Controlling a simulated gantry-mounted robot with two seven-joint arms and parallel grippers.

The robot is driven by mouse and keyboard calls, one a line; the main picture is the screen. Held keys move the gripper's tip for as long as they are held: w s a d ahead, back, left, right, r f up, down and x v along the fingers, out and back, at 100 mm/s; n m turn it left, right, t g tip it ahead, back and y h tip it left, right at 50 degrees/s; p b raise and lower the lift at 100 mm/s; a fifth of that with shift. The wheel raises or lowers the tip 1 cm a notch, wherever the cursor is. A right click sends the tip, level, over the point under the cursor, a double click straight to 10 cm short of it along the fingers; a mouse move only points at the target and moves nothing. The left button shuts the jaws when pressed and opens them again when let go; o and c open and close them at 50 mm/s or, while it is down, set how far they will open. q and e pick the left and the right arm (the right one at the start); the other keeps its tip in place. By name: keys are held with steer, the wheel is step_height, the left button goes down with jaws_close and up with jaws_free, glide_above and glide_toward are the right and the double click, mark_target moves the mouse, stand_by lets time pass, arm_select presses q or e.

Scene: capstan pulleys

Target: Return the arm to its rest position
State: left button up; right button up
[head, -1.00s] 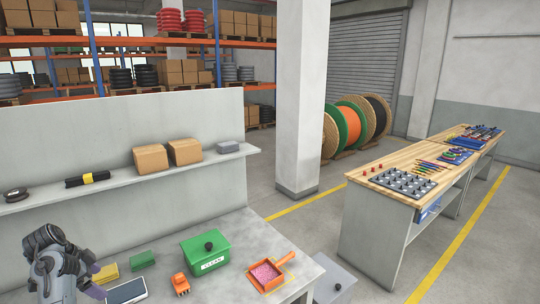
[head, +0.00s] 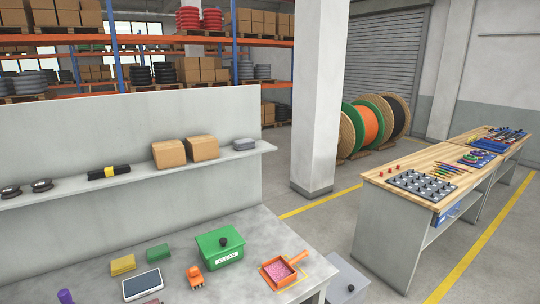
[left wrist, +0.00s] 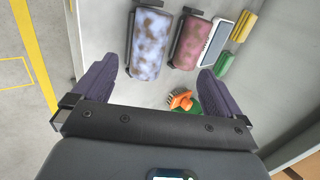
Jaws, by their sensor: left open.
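My left gripper (left wrist: 158,68) shows in the left wrist view with its two purple fingers spread wide apart. Nothing is held between them. It looks down on the grey table, with several objects in view beyond the fingers. My right gripper is in neither view.
Two mottled pieces with dark handles (left wrist: 151,45) (left wrist: 191,43) lie near the fingers.

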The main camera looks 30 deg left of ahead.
arm_select(q)
steer(key=s+d+f+n+h, duration=0.1)
steer(key=s+d+f+h, duration=0.2)
steer(key=d, duration=0.6)
steer(key=s+d+f+n+h, duration=0.15)
steer(key=s+d, duration=0.35)
steer(key=d, duration=0.5)
steer(key=s+d+f+h, duration=0.2)
steer(key=s+d+f, duration=0.25)
steer(key=d, duration=0.45)
step_height(320, 180, up, 32)
steer(key=p, duration=3.1)
steer(key=shift+d+r, duration=0.15)
steer(key=shift+d, duration=0.1)
steer(key=shift+n+h, duration=0.25)
